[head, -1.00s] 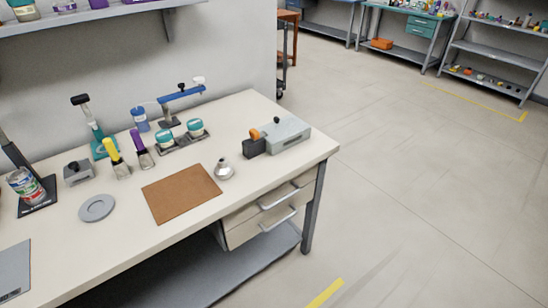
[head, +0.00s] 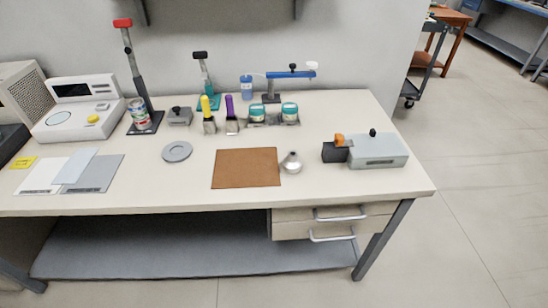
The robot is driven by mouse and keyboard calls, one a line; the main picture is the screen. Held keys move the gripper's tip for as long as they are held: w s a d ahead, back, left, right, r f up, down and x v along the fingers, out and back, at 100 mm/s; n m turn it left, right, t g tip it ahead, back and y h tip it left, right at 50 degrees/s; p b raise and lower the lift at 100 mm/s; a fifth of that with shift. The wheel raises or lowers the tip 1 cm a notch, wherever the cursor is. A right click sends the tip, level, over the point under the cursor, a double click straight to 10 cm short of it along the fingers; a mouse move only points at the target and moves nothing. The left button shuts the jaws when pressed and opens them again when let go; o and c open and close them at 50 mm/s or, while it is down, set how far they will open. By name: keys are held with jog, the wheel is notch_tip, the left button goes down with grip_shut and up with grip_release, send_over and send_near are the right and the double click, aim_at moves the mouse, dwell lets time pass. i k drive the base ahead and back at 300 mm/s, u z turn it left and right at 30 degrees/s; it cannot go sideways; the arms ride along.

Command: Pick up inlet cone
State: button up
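The likely inlet cone (head: 291,163) is a small silver, cone-shaped metal piece with a narrow neck at the top. It stands upright on the cream workbench (head: 340,195), at the right edge of a brown mat (head: 246,168). A grey box-shaped device (head: 378,151) with a black and orange end stands to its right, with a gap between them. My gripper does not show in the head view.
Behind the cone stand two teal-lidded jars (head: 290,112) in a dark holder and a blue-armed stand (head: 290,75). Yellow and purple brushes (head: 208,115) and a grey disc (head: 177,151) are to the left. Drawer handles (head: 332,237) stick out below the front edge.

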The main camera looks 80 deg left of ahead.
aim_at(292, 163)
jog(key=u, duration=0.95)
jog(key=i, duration=0.85)
jog(key=u, duration=0.85)
